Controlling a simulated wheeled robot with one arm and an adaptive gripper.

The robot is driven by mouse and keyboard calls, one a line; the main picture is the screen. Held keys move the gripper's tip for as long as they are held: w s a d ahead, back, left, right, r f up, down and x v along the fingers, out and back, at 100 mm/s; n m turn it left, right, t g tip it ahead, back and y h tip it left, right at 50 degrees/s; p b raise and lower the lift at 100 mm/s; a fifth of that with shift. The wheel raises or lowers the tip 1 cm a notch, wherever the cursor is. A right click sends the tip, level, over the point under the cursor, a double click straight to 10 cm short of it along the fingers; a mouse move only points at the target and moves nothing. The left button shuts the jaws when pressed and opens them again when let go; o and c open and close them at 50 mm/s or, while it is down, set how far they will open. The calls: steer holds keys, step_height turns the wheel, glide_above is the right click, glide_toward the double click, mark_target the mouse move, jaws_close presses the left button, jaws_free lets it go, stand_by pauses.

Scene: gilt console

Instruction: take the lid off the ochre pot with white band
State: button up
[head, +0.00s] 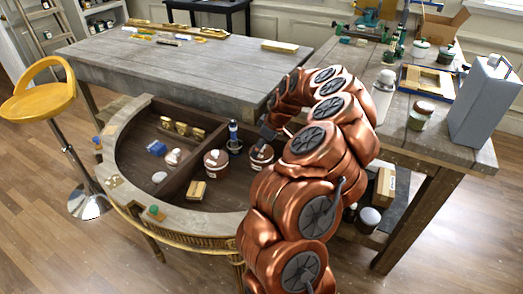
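Inside the curved gilt console (118,150) stand two brown-ochre pots with pale bands. One pot (216,161) is near the middle, with a small light knob on its lid. The other pot (261,158) is to its right, close to my arm and partly hidden. At this size I cannot tell which is the ochre one. My gripper (267,133) is a small dark shape at the end of my copper arm, just above the right pot. Its fingers are too small and hidden to read, and contact with the pot is unclear.
A blue-black bottle (234,138) stands between the two pots. A smaller pot (173,158), a blue item (156,147) and a yellow block (196,190) are also in the console. A grey table (180,75) lies behind; a cluttered workbench (470,150) is right.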

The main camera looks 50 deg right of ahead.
jaws_close()
stand_by(0.8)
